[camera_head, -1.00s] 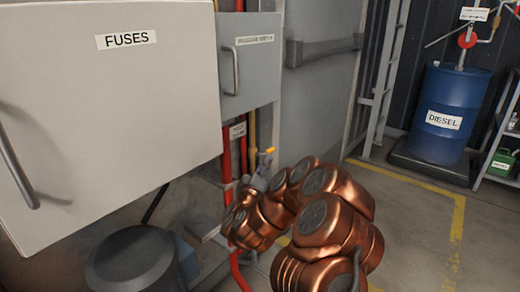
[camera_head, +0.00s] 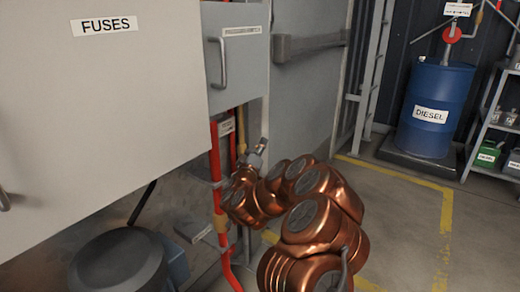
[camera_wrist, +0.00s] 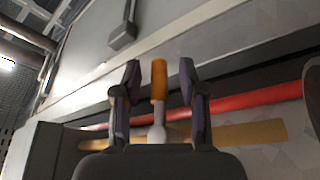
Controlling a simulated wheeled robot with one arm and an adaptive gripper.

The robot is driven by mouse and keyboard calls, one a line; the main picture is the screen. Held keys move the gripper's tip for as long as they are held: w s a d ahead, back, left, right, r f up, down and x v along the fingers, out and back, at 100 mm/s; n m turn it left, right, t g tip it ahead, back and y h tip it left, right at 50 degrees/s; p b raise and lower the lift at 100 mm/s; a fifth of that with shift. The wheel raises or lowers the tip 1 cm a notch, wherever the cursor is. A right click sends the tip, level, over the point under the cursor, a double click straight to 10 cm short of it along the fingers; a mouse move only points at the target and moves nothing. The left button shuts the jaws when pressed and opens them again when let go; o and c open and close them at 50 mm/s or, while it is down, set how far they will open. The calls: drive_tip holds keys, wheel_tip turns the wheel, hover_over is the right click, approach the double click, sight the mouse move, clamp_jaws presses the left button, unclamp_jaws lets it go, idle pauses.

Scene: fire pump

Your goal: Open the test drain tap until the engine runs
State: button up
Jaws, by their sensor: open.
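The test drain tap appears to be the small lever with an orange grip (camera_wrist: 159,82) and a pale stem in the wrist view. My gripper (camera_wrist: 160,74) is open, with one finger on each side of the orange grip. Gaps show between the grip and both fingers. In the head view my gripper (camera_head: 262,147) is beside the red and yellow pipes, below the grey cabinet. The orange grip cannot be made out there, and the tap's body is hidden. The engine's state cannot be seen.
The fuses cabinet (camera_head: 135,75) and a smaller grey cabinet (camera_head: 237,55) overhang on the left. A red pipe (camera_head: 216,175) runs vertically by a small sign (camera_head: 226,127). A dark rounded housing (camera_head: 118,262) stands low left. A diesel drum (camera_head: 435,105) stands far right, with open floor before it.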

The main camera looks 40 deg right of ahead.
drive_tip(key=shift+w+d+r, duration=0.1)
drive_tip(key=shift+w+d, duration=0.05)
drive_tip(key=shift+d, duration=0.05)
clamp_jaws()
idle(0.4)
idle(0.3)
